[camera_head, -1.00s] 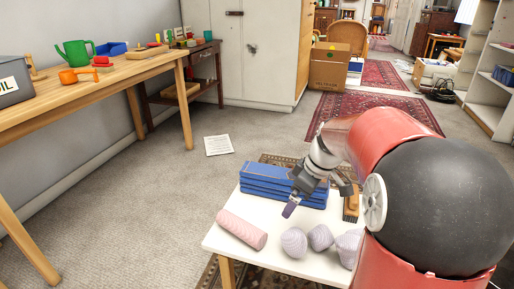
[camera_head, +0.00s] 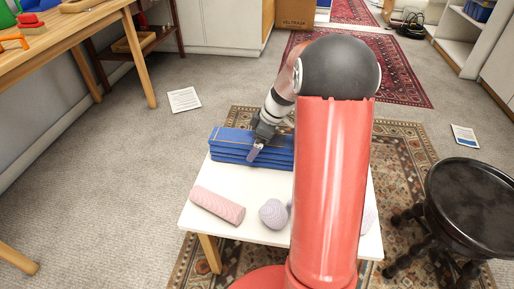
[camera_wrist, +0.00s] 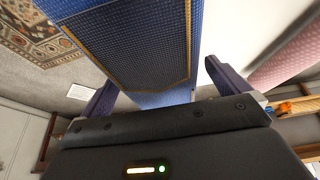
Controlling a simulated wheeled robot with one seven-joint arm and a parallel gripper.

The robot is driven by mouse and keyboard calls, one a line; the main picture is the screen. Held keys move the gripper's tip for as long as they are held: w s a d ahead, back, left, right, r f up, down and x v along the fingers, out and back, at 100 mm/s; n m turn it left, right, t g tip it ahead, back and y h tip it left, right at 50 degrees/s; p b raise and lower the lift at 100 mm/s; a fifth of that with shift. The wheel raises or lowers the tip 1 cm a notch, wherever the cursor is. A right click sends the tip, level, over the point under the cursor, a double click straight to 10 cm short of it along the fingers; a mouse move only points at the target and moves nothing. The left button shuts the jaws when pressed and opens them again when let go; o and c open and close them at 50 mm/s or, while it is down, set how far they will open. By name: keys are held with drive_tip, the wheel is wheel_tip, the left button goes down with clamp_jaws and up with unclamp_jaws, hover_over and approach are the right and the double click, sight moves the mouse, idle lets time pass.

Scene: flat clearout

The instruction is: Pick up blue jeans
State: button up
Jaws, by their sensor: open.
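The blue jeans (camera_head: 230,143) lie as a folded stack with tan stitching at the far side of the small white table (camera_head: 250,225). My arm hides their right part in the head view. My gripper (camera_head: 255,152) is open and empty at the stack, near its front edge. In the wrist view the jeans (camera_wrist: 145,45) fill the upper middle, and their lower end shows between the two spread purple fingers of my gripper (camera_wrist: 170,88). I cannot tell whether the fingers touch them.
A pink rolled cloth (camera_head: 217,205) and a lilac ball-shaped bundle (camera_head: 273,213) lie on the table's front part. A dark round stool (camera_head: 475,205) stands at the right. A paper (camera_head: 184,99) lies on the open carpet at the left.

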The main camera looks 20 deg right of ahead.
drive_tip(key=shift+w+a+f, duration=0.1)
drive_tip(key=shift+a+f, duration=0.05)
drive_tip(key=shift+f, duration=0.3)
drive_tip(key=c, duration=1.4)
drive_tip(key=shift+r, duration=0.1)
